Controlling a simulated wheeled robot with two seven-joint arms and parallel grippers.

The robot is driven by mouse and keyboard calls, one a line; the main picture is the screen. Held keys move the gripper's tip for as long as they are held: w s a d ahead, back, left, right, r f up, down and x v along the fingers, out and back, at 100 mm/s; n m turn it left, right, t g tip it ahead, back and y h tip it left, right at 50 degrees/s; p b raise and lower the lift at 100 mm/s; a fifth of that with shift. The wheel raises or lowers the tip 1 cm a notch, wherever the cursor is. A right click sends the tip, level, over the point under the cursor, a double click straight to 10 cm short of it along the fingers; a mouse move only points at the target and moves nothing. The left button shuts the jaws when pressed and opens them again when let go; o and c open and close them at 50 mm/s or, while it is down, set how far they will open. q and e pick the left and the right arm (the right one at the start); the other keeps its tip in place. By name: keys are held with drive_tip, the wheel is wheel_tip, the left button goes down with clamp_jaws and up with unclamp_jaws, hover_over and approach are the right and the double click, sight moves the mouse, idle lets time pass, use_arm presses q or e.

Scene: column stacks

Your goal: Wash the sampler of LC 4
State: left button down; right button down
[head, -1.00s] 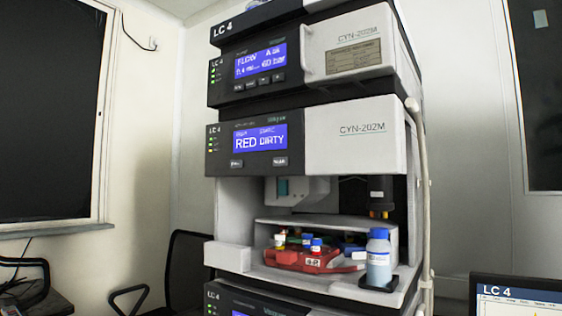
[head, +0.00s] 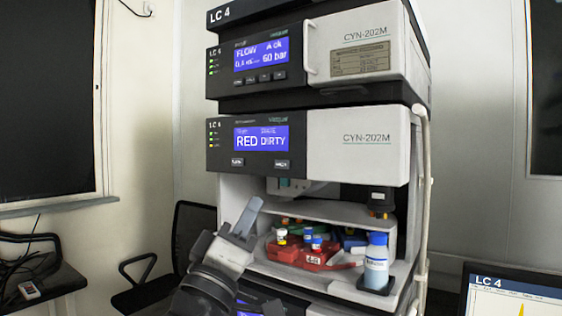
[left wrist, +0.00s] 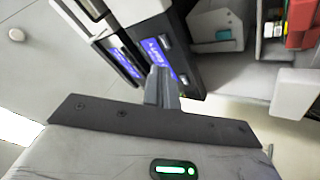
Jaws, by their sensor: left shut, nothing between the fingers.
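The LC 4 sampler (head: 358,146) is a white and black module in the middle of the stack. Its blue display (head: 261,138) reads RED and DIRTY. Two small buttons sit below it, a left one (head: 237,162) and a right one (head: 281,164); their labels are too blurred to read surely. My left gripper (head: 250,210) is shut and empty, pointing up, below and in front of the panel, apart from the buttons. In the left wrist view its fingers (left wrist: 160,88) point toward a blue display (left wrist: 158,52). My right gripper is not in view.
The pump (head: 362,45) above shows FLOW. A monitor (head: 512,290) stands at lower right, a chair (head: 190,235) at left.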

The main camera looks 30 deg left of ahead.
sight(282, 164)
use_arm(q)
wheel_tip(282, 164, up, 6)
drive_tip(key=s+a+n+t+y, duration=0.1)
drive_tip(key=s+n, duration=0.1)
drive_tip(key=shift+s+a, duration=0.15)
drive_tip(key=shift+s, duration=0.1)
drive_tip(key=shift+w+f, duration=0.1)
drive_tip(key=shift+w, duration=0.05)
drive_tip(key=shift+w+d, duration=0.2)
drive_tip(key=shift+w, duration=1.95)
drive_tip(key=shift+w+d, duration=0.15)
drive_tip(key=shift+w, duration=2)
drive_tip(key=shift+w, duration=0.45)
drive_tip(key=shift+w, duration=0.4)
drive_tip(key=shift+s, duration=0.85)
